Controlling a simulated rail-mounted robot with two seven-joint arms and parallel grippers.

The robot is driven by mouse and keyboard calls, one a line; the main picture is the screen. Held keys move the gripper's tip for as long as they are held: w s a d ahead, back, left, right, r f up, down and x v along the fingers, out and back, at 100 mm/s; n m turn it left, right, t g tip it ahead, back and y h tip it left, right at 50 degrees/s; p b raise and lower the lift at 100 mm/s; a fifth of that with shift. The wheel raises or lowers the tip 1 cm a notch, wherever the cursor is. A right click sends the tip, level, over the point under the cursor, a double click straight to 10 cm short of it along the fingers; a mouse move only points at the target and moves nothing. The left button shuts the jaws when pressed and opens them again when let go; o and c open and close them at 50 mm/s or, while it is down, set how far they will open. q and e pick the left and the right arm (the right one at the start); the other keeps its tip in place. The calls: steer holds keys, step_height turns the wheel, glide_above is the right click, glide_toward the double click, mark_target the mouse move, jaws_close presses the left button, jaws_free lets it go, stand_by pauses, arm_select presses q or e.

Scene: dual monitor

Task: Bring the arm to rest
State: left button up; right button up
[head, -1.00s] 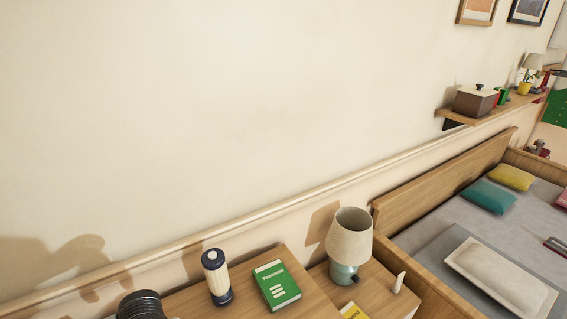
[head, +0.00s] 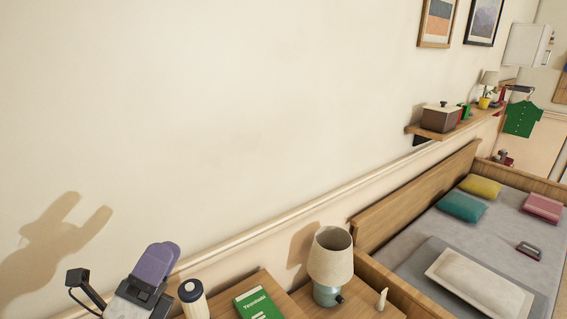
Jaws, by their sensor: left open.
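My left gripper (head: 122,264) shows at the bottom left of the head view, in front of the wall and by the left end of the wooden desk top (head: 218,298). It has a dark part on the left and a purple part on the right, spread apart, with nothing seen between them. Its shadow on the wall shows two separate prongs. It is left of a cream and dark cylinder (head: 193,301); I cannot tell how far apart they are. The rest of my left arm is cut off by the frame. My right gripper is not in view.
A green book (head: 257,304) lies right of the cylinder. A table lamp (head: 330,258) and a small white bottle (head: 382,299) stand farther right. A bed (head: 414,214) fills the right side, with a wall shelf (head: 452,129) above. The wall beside the gripper is bare.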

arm_select(q)
steer(key=w+a+r+n+t+y+p, duration=0.15)
steer(key=a+n+y, duration=0.35)
steer(key=n+y, duration=0.85)
step_height(320, 180, down, 8)
steer(key=s+a+n+g+y+p, duration=0.3)
steer(key=n+g+p, duration=0.2)
steer(key=n+g, duration=0.45)
steer(key=s+d+f+n+g+h+p, duration=0.1)
steer(key=s+f+n+g+p, duration=0.1)
steer(key=s+p, duration=0.4)
steer(key=s+d+f+n+g+h+p, duration=0.1)
steer(key=s+f+g+p, duration=0.3)
steer(key=s, duration=0.8)
steer(key=s+d+f+n+g+h+p, duration=0.2)
steer(key=s+d+f+n+g+p, duration=0.1)
steer(key=s+f+p, duration=0.3)
steer(key=s+g+p, duration=0.1)
steer(key=s+p, duration=0.1)
steer(key=s, duration=0.2)
steer(key=shift+f+p, duration=0.15)
steer(key=shift+p, duration=0.2)
steer(key=shift+s, duration=0.1)
